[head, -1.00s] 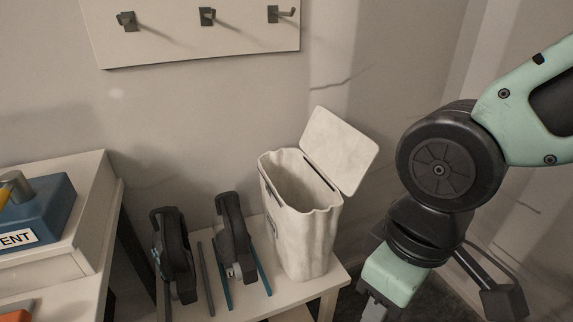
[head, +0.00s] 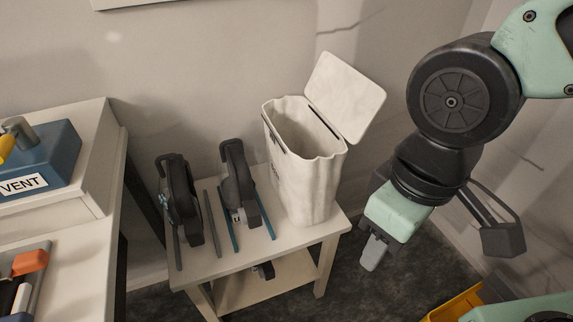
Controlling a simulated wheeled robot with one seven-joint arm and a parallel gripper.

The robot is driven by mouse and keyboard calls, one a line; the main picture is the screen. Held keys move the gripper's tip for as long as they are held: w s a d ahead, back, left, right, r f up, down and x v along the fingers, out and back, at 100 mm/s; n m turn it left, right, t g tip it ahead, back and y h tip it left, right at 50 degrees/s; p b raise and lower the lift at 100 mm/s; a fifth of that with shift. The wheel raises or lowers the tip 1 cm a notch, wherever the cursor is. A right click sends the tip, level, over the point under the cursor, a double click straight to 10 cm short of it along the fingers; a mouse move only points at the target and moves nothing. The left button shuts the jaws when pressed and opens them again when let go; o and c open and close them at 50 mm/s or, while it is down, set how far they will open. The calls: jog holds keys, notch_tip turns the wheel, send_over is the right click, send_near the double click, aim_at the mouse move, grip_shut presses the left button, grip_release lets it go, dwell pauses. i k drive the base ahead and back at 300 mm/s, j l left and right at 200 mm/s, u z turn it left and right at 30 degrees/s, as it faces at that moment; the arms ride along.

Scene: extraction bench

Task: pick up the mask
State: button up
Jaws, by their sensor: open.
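Two dark, curved, strap-like objects stand side by side on a small pale table, the left one (head: 179,203) and the right one (head: 238,180). Either may be the mask, but I cannot tell which from their shape. The left one has a grey strip on each side, the right one has blue strips by it. My gripper (head: 373,250) hangs to the right of the small table, pointing down, apart from both objects. It is open and nothing shows between its fingers, which are partly hidden by its pale green body.
A white bin (head: 305,185) with its lid raised stands on the small table (head: 205,262), between the dark objects and my arm. A small dark thing (head: 263,271) is on its lower shelf. A bench at left holds a blue VENT box (head: 40,155). A yellow object (head: 455,303) is at lower right.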

aim_at(236, 184)
jog(key=i+j+z, duration=0.2)
jog(key=i, duration=0.25)
jog(key=i+j+z, duration=0.15)
jog(key=i, duration=0.3)
